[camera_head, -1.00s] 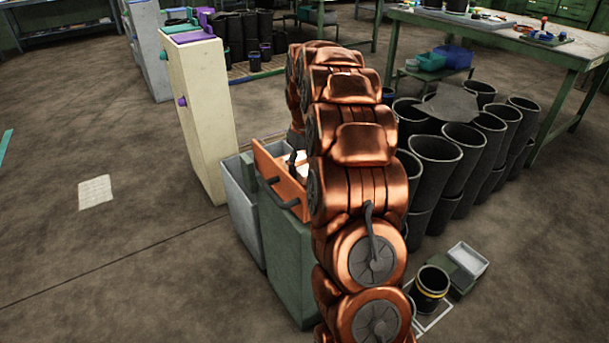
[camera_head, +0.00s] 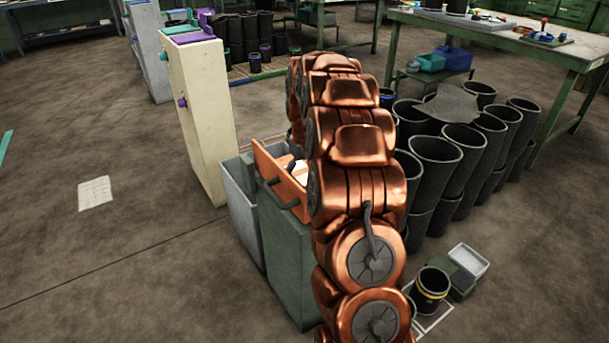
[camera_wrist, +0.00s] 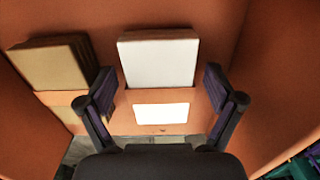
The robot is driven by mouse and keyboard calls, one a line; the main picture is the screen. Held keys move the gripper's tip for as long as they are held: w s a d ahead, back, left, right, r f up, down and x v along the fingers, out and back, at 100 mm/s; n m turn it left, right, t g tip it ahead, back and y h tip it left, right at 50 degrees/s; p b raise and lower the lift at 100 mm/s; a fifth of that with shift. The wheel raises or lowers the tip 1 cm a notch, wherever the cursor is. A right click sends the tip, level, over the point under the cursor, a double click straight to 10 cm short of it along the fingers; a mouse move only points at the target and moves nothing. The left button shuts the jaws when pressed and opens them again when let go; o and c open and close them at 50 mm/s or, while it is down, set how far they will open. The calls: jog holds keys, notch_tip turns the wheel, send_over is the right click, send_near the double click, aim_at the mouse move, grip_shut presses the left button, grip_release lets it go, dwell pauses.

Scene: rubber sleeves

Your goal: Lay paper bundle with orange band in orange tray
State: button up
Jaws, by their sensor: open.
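The orange tray (camera_head: 277,178) sits at the green cabinet, partly hidden behind my arm. In the wrist view, its orange walls (camera_wrist: 275,75) surround the contents. A white paper bundle (camera_wrist: 158,62) with an orange band lies in the tray; a white part of it shows below the band. A brown bundle (camera_wrist: 55,65) with an orange band lies to its left, apart from it. My gripper (camera_wrist: 158,80) is open, with one finger on each side of the white bundle; I cannot tell whether they touch it.
A grey bin (camera_head: 240,200) and a tall cream cabinet (camera_head: 198,120) stand left of the tray. Several black sleeves (camera_head: 435,165) stand close on the right. A black pot with a yellow stripe (camera_head: 430,285) stands at the lower right.

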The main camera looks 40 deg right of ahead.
aim_at(304, 173)
jog(key=shift+r+p, duration=0.8)
jog(key=shift+r, duration=5.35)
jog(key=s+a, duration=0.5)
jog(key=a, duration=0.5)
jog(key=s+a+f+g, duration=0.1)
jog(key=s+a, duration=0.4)
jog(key=s, duration=0.5)
jog(key=s+a+f+g, duration=0.1)
jog(key=s+a+f, duration=0.2)
jog(key=s+a, duration=0.3)
jog(key=s+a+f, duration=0.2)
jog(key=s+a, duration=0.4)
jog(key=s, duration=0.9)
jog(key=shift+f+n+g, duration=0.15)
jog(key=shift+n+g, duration=0.15)
jog(key=shift+g, duration=0.1)
